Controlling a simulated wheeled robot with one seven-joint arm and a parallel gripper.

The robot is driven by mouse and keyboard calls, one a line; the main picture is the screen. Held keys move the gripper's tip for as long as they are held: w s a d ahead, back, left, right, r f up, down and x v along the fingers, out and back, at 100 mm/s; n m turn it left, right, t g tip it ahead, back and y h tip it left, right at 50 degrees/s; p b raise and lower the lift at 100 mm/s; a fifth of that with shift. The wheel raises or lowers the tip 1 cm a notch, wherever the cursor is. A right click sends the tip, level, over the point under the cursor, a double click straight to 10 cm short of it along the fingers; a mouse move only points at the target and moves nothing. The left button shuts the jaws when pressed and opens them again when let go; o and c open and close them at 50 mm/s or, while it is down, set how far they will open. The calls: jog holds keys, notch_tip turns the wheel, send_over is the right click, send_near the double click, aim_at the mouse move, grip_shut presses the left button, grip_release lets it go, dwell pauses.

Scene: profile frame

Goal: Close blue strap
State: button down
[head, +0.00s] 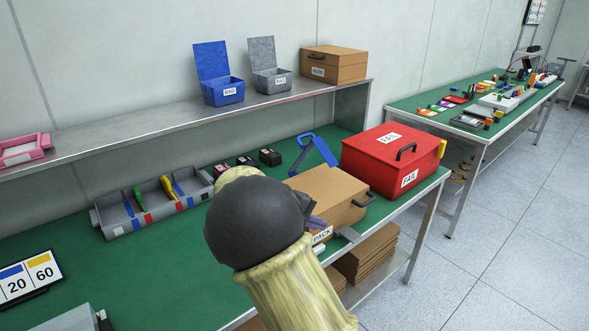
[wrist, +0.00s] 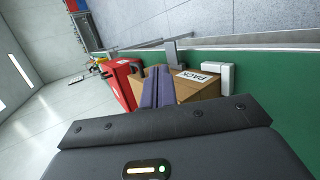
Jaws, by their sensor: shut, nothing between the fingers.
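A blue bent, strap-like piece (head: 316,150) stands behind the cardboard PACK box in the head view, shaped like an inverted V with a handle-like top. Its lower end is hidden behind the box, and I cannot tell for sure that it is the strap. I cannot make it out in the wrist view. My gripper (head: 317,222) is mostly hidden behind my own arm in the head view, near the PACK box (head: 325,193). In the wrist view my gripper (wrist: 158,70) is shut and empty, its dark fingers in front of the PACK box (wrist: 190,88).
A red FAIL box (head: 385,160) stands right of the PACK box. A grey fixture (wrist: 171,52) and a white block (wrist: 217,78) are by the box. A grey divided tray (head: 150,203) and several small black blocks lie left on the green bench. A shelf (head: 170,130) runs behind.

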jog(key=s+d+f+m+y, duration=0.1)
jog(key=s+m+y, duration=0.1)
jog(key=s, duration=0.5)
jog(key=s+d+f+m+y, duration=0.1)
jog(key=s+y, duration=0.3)
jog(key=s, duration=0.4)
jog(key=s+d+f+m+g+y, duration=0.1)
jog(key=s+d+f+m+y, duration=0.1)
jog(key=s, duration=0.5)
jog(key=shift+s+f+m+y, duration=0.3)
jog(key=shift+f+y, duration=0.35)
jog(key=shift+y, duration=0.45)
